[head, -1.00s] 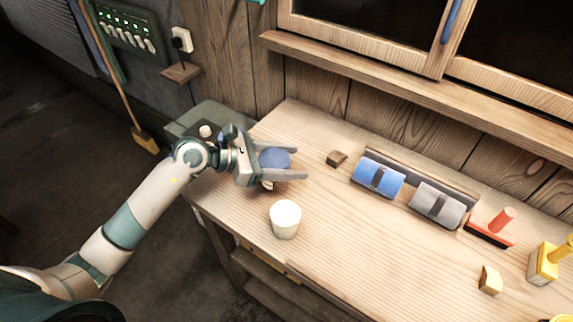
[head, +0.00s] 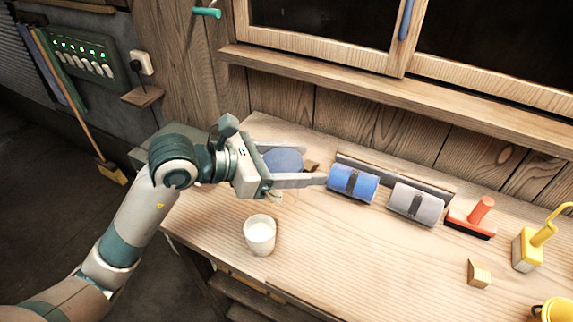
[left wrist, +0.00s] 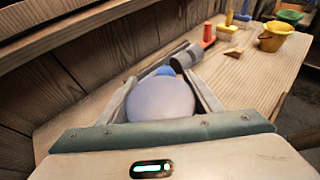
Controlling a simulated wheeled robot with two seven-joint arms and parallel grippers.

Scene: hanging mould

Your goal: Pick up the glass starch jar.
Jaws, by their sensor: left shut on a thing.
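My left gripper (head: 292,166) is shut on a round thing with a flat blue top (head: 284,160), apparently a lidded jar. Its top also shows in the left wrist view (left wrist: 161,99), between the two fingers. The fingers hide most of its body; a small pale part shows below them. It appears held above the bench, but the gap is hard to judge. An open, pale, glass-like vessel with white contents (head: 260,236) stands upright on the bench in front of the gripper, apart from it. I cannot read a label on either. My right gripper is not in view.
A small wooden block (head: 312,166) is partly hidden behind the held thing. A blue roller (head: 353,183) and a grey roller (head: 416,204) lie right of the fingertips. A red-handled brush (head: 472,219) and yellow tools (head: 531,246) stand farther right.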

